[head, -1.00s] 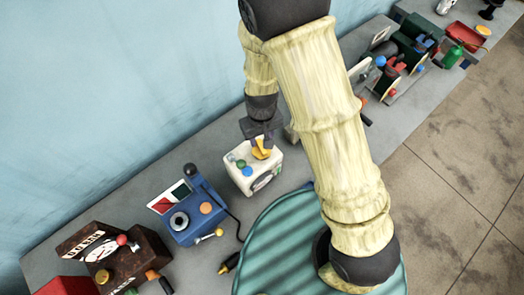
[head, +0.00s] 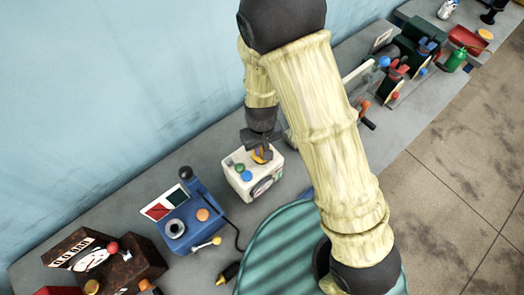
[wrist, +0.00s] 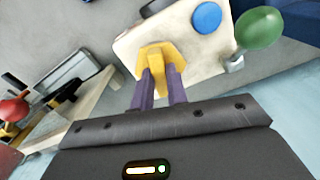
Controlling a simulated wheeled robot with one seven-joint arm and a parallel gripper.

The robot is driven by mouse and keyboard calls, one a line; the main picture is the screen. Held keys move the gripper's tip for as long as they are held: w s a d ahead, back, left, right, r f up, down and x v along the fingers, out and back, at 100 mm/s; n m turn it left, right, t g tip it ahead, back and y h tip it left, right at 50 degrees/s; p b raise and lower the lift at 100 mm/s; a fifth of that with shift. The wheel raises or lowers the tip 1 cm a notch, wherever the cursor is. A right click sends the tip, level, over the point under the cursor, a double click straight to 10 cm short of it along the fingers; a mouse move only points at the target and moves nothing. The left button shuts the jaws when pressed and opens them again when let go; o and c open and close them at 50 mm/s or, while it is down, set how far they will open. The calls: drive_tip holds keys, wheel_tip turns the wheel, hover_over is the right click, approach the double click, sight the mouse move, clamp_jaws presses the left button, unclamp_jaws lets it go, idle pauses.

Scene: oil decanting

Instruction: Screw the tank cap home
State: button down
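The yellow tank cap (wrist: 155,53) is on the top face of a cream-white tank box (wrist: 202,62) in the wrist view. My gripper (wrist: 161,75) has its two purple fingers closed on the cap's raised middle, one on each side. In the head view the cap (head: 261,155) is a small orange-yellow patch on the white box (head: 238,185), partly hidden under my dark gripper (head: 261,147). The cap's lower edge and thread are hidden, so I cannot tell how tightly it sits.
A blue knob (wrist: 206,17) and a green ball-ended lever (wrist: 258,30) stand beside the cap. A blue device (head: 190,222) and a rusty brown box (head: 125,262) stand to the left on the grey bench. Green machines (head: 410,60) stand to the right. A teal ribbed round surface (head: 275,245) lies in front.

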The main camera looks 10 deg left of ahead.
sight(262, 148)
drive_tip(key=shift+r+p, duration=0.9)
drive_tip(key=shift+r, duration=0.1)
wheel_tip(262, 148, up, 4)
drive_tip(key=p, duration=0.3)
idle(0.3)
drive_tip(key=shift+f, duration=0.1)
drive_tip(key=shift+w+f+b, duration=0.15)
drive_tip(key=shift+f+b, duration=0.55)
drive_tip(key=shift+f, duration=0.4)
drive_tip(key=shift+f+b, duration=1.15)
drive_tip(key=shift+f, duration=0.4)
idle(0.6)
